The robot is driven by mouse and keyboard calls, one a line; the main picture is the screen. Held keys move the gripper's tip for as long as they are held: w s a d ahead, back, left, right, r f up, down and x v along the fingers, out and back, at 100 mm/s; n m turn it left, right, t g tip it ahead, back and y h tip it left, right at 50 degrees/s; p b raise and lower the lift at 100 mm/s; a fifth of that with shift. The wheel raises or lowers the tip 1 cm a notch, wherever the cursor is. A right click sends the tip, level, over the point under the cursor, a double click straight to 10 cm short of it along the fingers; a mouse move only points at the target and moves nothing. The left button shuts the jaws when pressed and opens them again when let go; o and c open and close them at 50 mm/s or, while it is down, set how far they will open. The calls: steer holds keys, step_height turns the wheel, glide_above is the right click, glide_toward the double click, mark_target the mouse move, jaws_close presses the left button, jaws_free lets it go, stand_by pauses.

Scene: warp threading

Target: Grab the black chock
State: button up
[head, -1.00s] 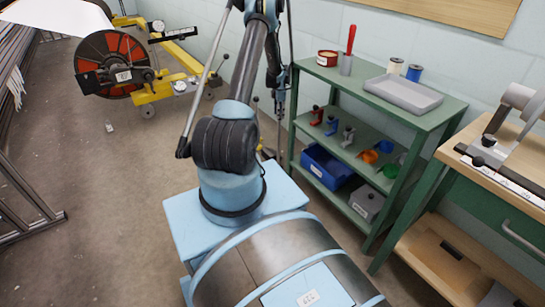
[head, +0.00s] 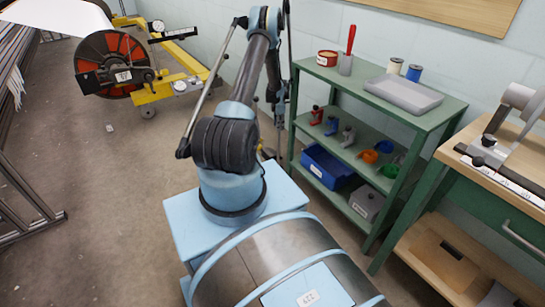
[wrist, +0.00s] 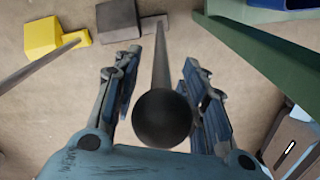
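The black chock (wrist: 118,20) lies on the floor at the top of the wrist view, a dark block partly cut off by the frame edge. A long grey rod with a dark ball knob (wrist: 162,118) rises toward the camera from beside it; it looks like its handle. My gripper (wrist: 160,62) is open, with one blue finger on each side of the rod and knob. Gaps show on both sides, so nothing is gripped. In the head view my gripper (head: 279,100) hangs small beside the green shelf, and I cannot make out the black chock there.
A yellow chock (wrist: 42,38) with its own rod lies left of the black one. The green shelf (head: 385,105) with trays and small parts stands close on the right. A wooden bench (head: 495,175) is further right. Open floor (head: 110,180) lies to the left.

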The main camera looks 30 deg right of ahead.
jaws_close()
steer(key=shift+r, duration=0.1)
